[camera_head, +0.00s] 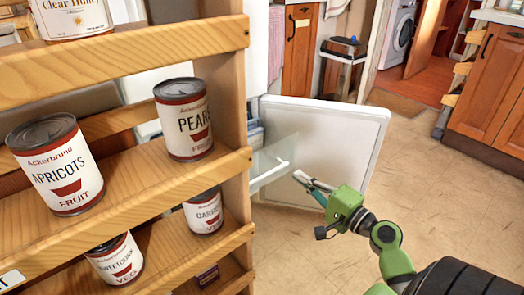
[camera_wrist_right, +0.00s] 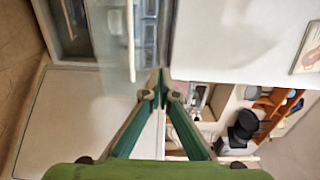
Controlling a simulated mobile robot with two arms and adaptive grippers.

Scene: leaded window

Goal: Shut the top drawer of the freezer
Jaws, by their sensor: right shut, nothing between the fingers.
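The open freezer door (camera_head: 330,140) is a white panel in the middle of the head view. A clear top drawer (camera_head: 270,162) with a white front edge sticks out beside it, partly hidden by the wooden shelf. In the right wrist view the see-through drawer front (camera_wrist_right: 112,45) and its pale handle strip lie just above and left of the fingertips. My right gripper (camera_head: 303,180), green with dark fingers, is shut and empty in front of the drawer. Its fingertips meet in the right wrist view (camera_wrist_right: 160,95); I cannot tell whether they touch the drawer. My left gripper is out of view.
A wooden shelf (camera_head: 125,48) with several cans, such as apricots (camera_head: 57,165) and pears (camera_head: 184,120), fills the left side close by. Tiled floor (camera_head: 420,205) is open at the right. A bin (camera_head: 343,62) and wooden cabinets (camera_head: 490,75) stand farther back.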

